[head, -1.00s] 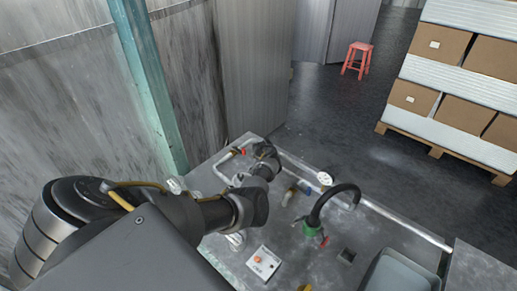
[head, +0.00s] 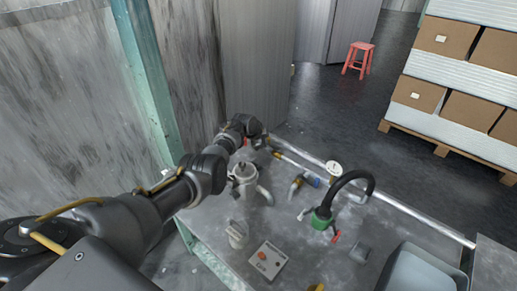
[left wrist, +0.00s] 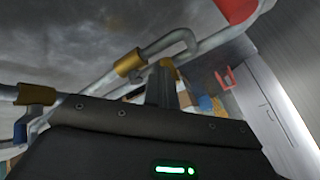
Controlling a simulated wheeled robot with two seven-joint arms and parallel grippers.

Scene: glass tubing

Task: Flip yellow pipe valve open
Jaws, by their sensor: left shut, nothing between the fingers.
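My left gripper (head: 262,143) is at the far left corner of the metal bench (head: 345,228), over the pipework there. Its tips are small and partly hidden in the head view. In the left wrist view its dark fingers (left wrist: 161,86) are together with nothing between them. A brass-yellow fitting (left wrist: 129,63) on the grey pipe shows left of the fingers. Another brass-yellow fitting (left wrist: 36,95) with a blue handle is at the left edge. A brass fitting (head: 277,153) shows beside the gripper in the head view. I cannot tell which is the yellow valve or its position.
A red part (left wrist: 236,10) is at the top of the left wrist view. A black curved hose with a green base (head: 321,219), a control box (head: 267,261) and a grey bin (head: 415,272) are on the bench. A wall stands at the left.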

